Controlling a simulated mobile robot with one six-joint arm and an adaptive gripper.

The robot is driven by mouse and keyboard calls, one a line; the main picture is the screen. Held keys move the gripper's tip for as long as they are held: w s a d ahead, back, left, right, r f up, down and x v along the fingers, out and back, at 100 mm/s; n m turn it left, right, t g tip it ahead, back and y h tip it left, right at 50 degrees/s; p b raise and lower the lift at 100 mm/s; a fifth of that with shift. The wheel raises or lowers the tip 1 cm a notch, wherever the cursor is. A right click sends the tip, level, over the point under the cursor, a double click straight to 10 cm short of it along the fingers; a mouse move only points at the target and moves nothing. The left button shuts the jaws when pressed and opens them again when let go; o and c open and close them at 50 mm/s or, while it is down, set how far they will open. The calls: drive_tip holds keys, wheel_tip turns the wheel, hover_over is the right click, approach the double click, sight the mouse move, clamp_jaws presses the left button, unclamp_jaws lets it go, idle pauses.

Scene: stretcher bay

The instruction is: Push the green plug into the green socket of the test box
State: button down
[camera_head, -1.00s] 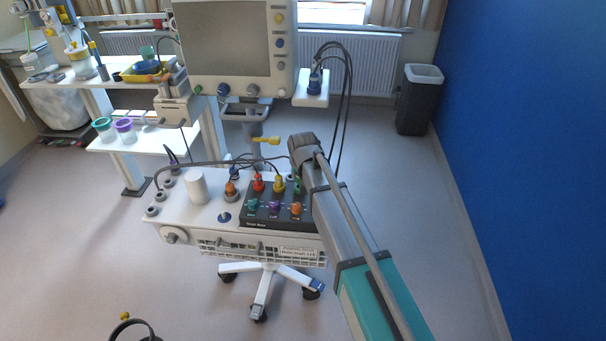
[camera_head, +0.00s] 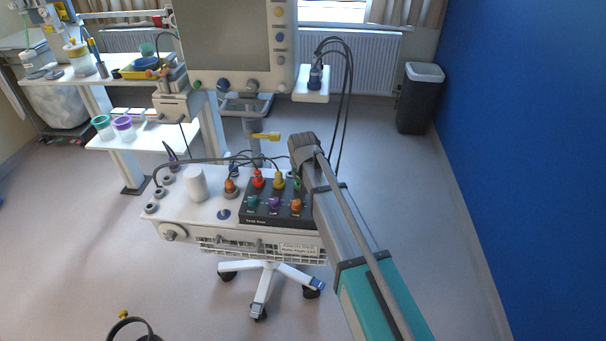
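The test box (camera_head: 262,221) is a dark box on the right of the white trolley top. A bright green piece (camera_head: 297,184), which looks like the green plug, shows at its back right, partly covered by my arm. The green socket cannot be made out there, and I cannot tell whether the plug is seated. A red plug (camera_head: 258,179) and a yellow plug (camera_head: 278,181) stand to its left with cables. Teal, purple and orange fittings form the front row. My arm comes in from the lower right over the box's right edge. My gripper's fingers are hidden behind it.
A white cylinder (camera_head: 195,184) and an orange-topped fitting (camera_head: 231,187) stand left of the box. Dark cables loop behind it. A yellow piece (camera_head: 265,136) and a monitor (camera_head: 225,40) are behind.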

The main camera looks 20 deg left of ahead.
drive_tip(key=shift+f+b, duration=0.3)
drive_tip(key=shift+f, duration=0.1)
drive_tip(key=shift+c, duration=2)
unclamp_jaws()
drive_tip(key=shift+r, duration=0.1)
